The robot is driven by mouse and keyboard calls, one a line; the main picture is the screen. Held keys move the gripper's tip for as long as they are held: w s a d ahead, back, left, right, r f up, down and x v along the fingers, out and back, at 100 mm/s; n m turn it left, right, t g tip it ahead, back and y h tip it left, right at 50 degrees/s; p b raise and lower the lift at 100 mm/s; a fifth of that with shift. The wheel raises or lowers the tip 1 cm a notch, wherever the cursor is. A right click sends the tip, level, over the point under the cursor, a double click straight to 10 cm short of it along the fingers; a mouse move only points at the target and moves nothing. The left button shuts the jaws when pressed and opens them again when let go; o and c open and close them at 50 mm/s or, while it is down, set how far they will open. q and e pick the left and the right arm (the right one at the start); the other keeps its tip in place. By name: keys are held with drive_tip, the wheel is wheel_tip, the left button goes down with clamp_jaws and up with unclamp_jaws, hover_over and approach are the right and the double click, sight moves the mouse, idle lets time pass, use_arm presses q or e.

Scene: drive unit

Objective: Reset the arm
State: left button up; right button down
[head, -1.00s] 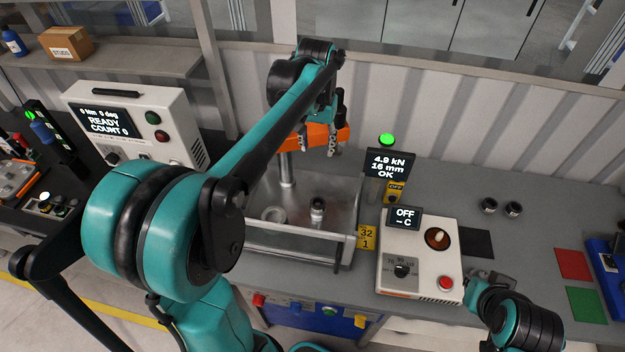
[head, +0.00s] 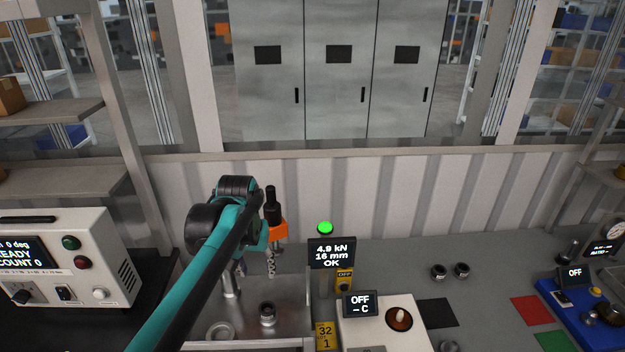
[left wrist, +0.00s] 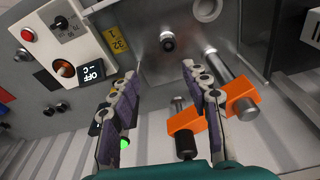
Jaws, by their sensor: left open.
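My left arm reaches in from the lower left in the head view. Its gripper (head: 271,264) hangs above the metal press tray (head: 284,317), beside an orange part (head: 277,233) of the press. The orange part (left wrist: 187,119) shows there close to the right jaw. A small dark cylindrical fitting (head: 267,315) stands on the tray, and a pale ring (head: 219,331) lies to its left. My right gripper is not in view.
A display (head: 331,253) reading 4.9 kN, 16 mm, OK stands right of the press under a lit green lamp (head: 325,228). A white heater box (head: 385,325) reads OFF. A white controller box (head: 70,262) is at the left. The bench's back right is mostly clear.

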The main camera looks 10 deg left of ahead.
use_arm(q)
drive_tip(key=s+d+f+m+t, duration=0.1)
drive_tip(key=s+d+f+t, duration=0.2)
drive_tip(key=s, duration=0.4)
drive_tip(key=s+d+f+m+t, duration=0.1)
drive_tip(key=s+d+f+t, duration=0.15)
drive_tip(key=s, duration=0.55)
wheel_tip(320, 180, down, 19)
drive_tip(key=b, duration=1.9)
drive_tip(key=shift+d, duration=0.3)
drive_tip(key=shift+s, duration=0.1)
